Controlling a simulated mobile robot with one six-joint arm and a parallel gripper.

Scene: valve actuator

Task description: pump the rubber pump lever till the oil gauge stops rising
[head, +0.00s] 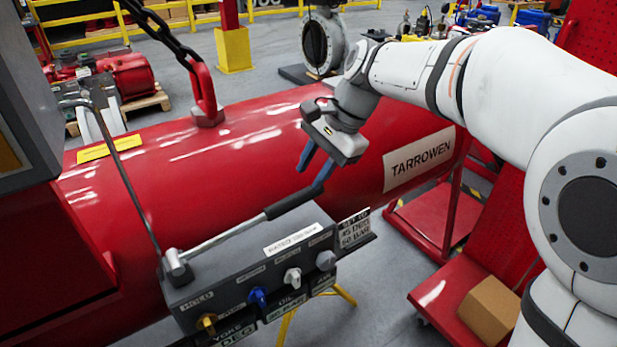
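The pump lever is a bright metal bar with a black rubber grip (293,203). It slopes up to the right from a pivot (176,262) on top of a grey control box (215,285). My gripper (312,178) is just above the grip's far end, with its two blue fingers apart. The right finger is close to the grip's end or touching it; I cannot tell which. The grip does not lie clearly between the fingers.
Yellow, blue, white and grey knobs line the box front. Behind it lies a large red cylinder (240,150) marked TARROWEN, with a shackle and chain (205,95). A thin metal rod (125,180) rises left of the lever. A grey cabinet (25,110) stands at the left edge.

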